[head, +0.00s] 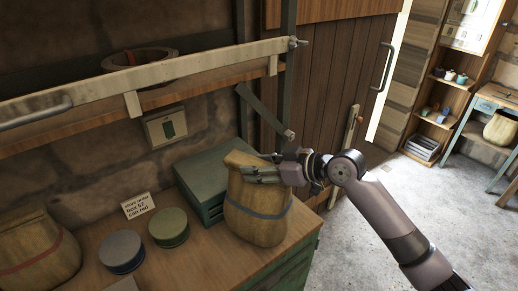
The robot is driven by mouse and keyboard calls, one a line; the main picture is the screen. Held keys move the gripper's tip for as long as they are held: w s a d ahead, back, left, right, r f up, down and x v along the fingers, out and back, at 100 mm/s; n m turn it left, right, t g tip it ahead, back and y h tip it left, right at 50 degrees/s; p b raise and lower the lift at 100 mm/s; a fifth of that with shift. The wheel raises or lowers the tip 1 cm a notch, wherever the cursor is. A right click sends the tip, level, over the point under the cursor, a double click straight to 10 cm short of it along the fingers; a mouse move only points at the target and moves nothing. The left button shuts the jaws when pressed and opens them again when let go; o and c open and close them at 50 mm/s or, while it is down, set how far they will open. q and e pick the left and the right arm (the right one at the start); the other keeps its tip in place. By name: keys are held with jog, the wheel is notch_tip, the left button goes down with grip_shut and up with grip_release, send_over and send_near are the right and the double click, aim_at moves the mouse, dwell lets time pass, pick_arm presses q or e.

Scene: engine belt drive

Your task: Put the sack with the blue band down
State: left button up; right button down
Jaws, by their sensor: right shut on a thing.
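The sack with the blue band (256,200) is tan and upright, at the right end of the wooden workbench top (190,265). Its dark blue band runs around its lower half. My right gripper (262,172) is shut on the upper part of this sack, coming from the right. The sack's base is over the bench top near its right edge; I cannot tell whether it touches the wood. My left gripper is not in view.
A green metal box (205,175) stands close behind the sack. A green round tin (168,227), a grey-blue round tin (121,253) and a sign card (138,205) are to the left. A sack with a red band (36,252) stands at far left. A shelf (150,98) hangs above.

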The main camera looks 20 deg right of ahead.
jog(key=shift+w+f+p, duration=0.1)
jog(key=shift+f+p, duration=0.4)
jog(key=shift+f, duration=1.25)
jog(key=c, duration=1.2)
grip_release()
jog(key=shift+f, duration=0.5)
jog(key=shift+c, duration=0.2)
jog(key=o, duration=0.4)
jog(key=shift+s+r, duration=0.1)
jog(key=shift+s, duration=0.1)
jog(key=shift+b+v, duration=2.1)
jog(key=shift+v, duration=3.9)
